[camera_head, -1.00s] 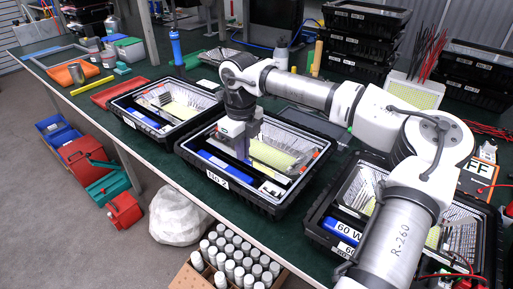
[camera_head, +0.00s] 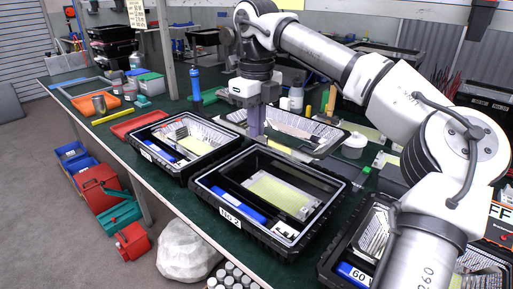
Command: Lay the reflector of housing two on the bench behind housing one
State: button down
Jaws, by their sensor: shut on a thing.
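Housing two (camera_head: 228,212), a black open case labelled No 2, stands at the middle of the bench. Inside it show a yellow panel (camera_head: 270,190) and a blue part; no silvery reflector lies in it. My gripper (camera_head: 256,132) points down and is shut on the reflector (camera_head: 292,124), a silvery faceted open frame. The reflector is behind housing two and to the right of housing one, seemingly above the bench; its exact height is hard to tell. Housing one (camera_head: 168,162), left of housing two, still has its silvery reflector inside.
A blue bottle (camera_head: 195,83) stands on the bench (camera_head: 124,142) behind housing one. A white round pot (camera_head: 354,146) and a grey bottle (camera_head: 297,97) stand near the held reflector. A red tray (camera_head: 134,124) lies left of housing one. Another open housing is at lower right.

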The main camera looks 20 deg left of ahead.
notch_tip(320, 180, up, 3)
jog(key=shift+f+p, duration=0.15)
jog(key=shift+p, duration=0.2)
notch_tip(320, 180, up, 7)
jog(key=p, duration=0.7)
jog(key=shift+p, duration=0.35)
dwell(0.4)
